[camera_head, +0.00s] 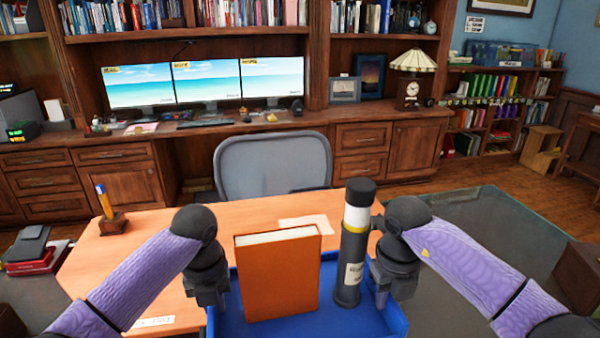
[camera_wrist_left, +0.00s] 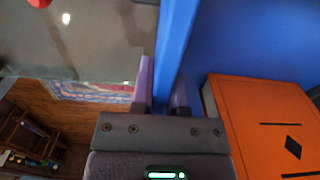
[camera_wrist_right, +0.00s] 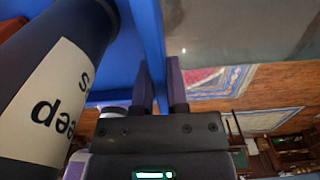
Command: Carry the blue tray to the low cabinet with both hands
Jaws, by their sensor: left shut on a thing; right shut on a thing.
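The blue tray (camera_head: 270,328) is at the bottom middle of the head view, between my two arms. An orange book (camera_head: 278,275) stands upright in it, and a dark bottle (camera_head: 353,245) with a white and yellow band stands to the book's right. My left gripper (camera_head: 208,292) is shut on the tray's left wall, which runs between its fingers in the left wrist view (camera_wrist_left: 175,50). My right gripper (camera_head: 385,290) is shut on the tray's right wall, seen between its fingers in the right wrist view (camera_wrist_right: 150,45). The tray's near side is cut off.
An orange-topped desk (camera_head: 160,228) lies beyond the tray, with a pen holder (camera_head: 112,222) and paper on it. A grey chair (camera_head: 275,165) stands behind it. Wood cabinets (camera_head: 400,150) with monitors line the back; a low bookcase (camera_head: 495,110) is at right.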

